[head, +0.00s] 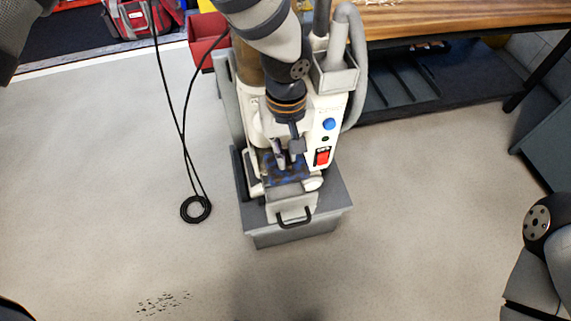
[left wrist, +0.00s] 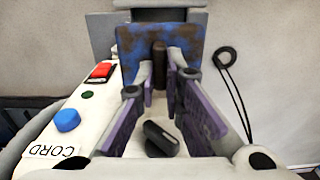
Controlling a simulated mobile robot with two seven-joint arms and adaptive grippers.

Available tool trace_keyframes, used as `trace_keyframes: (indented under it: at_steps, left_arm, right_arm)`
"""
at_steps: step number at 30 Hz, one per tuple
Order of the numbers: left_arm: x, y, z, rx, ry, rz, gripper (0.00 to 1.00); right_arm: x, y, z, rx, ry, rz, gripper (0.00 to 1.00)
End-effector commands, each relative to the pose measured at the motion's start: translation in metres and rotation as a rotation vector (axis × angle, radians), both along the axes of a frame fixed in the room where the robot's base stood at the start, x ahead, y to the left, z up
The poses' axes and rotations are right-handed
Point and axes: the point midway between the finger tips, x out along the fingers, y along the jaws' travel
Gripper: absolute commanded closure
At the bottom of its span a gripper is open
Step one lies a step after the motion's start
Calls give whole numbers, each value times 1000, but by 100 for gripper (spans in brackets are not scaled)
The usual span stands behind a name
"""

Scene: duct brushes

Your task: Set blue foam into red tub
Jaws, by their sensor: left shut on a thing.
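The blue foam (head: 271,172) is a flat, mottled blue and brown panel at the front bay of a cream machine. It also shows in the left wrist view (left wrist: 190,42), with a dark brown tab on its face. My left gripper (head: 288,158) points down at it from above; its purple-padded fingers (left wrist: 160,84) are shut on that tab. Whether the foam still touches the machine is hidden. The red tub (head: 204,37) stands behind and left of the machine, partly covered by it and my left arm. My right gripper is out of view.
The cream machine (head: 324,113) has a blue knob, a red switch and a grey base with a handled drawer (head: 292,208). A black cord (head: 183,130) hangs to a coil on the floor at left. A wooden bench (head: 460,18) stands behind right. The floor in front is clear.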

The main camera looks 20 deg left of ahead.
Motion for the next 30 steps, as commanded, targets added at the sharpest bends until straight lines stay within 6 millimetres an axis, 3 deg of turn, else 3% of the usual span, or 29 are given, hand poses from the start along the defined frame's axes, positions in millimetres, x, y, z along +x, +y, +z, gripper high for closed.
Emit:
trace_keyframes:
  at_steps: [7, 18, 30]
  left_arm:
    - [1, 0, 32, -1, -4, 0, 100]
    - [2, 0, 83, 0, -9, 0, 100]
    - [-6, 4, 85, -1, 0, -13, 100]
  right_arm:
    - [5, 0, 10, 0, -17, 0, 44]
    - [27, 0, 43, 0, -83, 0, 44]
    - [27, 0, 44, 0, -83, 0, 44]
